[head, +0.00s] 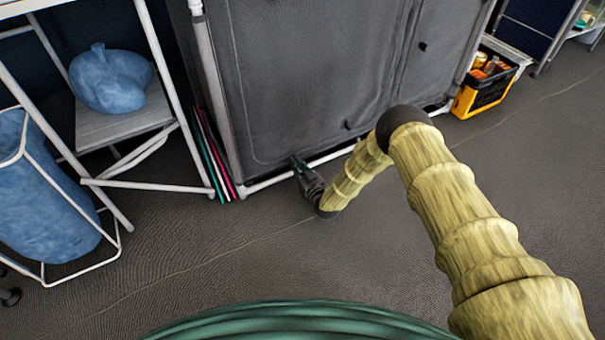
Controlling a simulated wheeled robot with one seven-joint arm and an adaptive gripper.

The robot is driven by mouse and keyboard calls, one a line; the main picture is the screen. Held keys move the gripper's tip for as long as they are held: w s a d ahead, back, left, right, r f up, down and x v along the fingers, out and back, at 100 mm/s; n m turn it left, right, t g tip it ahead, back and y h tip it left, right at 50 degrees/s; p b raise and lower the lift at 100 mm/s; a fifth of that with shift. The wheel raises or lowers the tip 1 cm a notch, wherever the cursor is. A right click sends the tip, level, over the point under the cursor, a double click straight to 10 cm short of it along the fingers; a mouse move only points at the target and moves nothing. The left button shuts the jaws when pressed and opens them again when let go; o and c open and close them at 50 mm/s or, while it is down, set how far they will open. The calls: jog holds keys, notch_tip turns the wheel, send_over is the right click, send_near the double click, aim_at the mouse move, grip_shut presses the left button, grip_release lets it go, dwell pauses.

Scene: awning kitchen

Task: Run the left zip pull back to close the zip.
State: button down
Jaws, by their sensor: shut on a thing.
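The grey fabric cabinet front (310,75) hangs in a white tube frame at the top middle of the head view. A thin zip line (236,95) runs down its left side and curves round the lower left corner. My gripper (298,163) is at the cabinet's bottom edge, right of that corner, its fingers pointing at the fabric. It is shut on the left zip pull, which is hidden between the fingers. The cloth looks flat, and I cannot make out how far the zip is open.
Small dark tabs (348,125) show on the fabric. The cabinet's white bottom rail (270,182) is close to my gripper. A white rack with blue bags (110,78) stands left, a yellow-black crate (484,84) right. The grey floor (210,265) in front is clear.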

jog(key=w+d, duration=0.1)
jog(key=d, duration=0.1)
jog(key=w+d, duration=0.1)
jog(key=d, duration=0.1)
jog(key=w+d, duration=0.2)
jog(key=shift+d+b, duration=0.3)
jog(key=shift+d, duration=0.05)
jog(key=shift+w, duration=0.1)
jog(key=c, duration=1.5)
grip_release()
jog(key=shift+d, duration=0.1)
jog(key=shift+c, duration=0.2)
jog(key=shift+s, duration=0.3)
jog(key=v, duration=1.1)
jog(key=shift+s+d, duration=0.15)
jog(key=shift+d, duration=0.1)
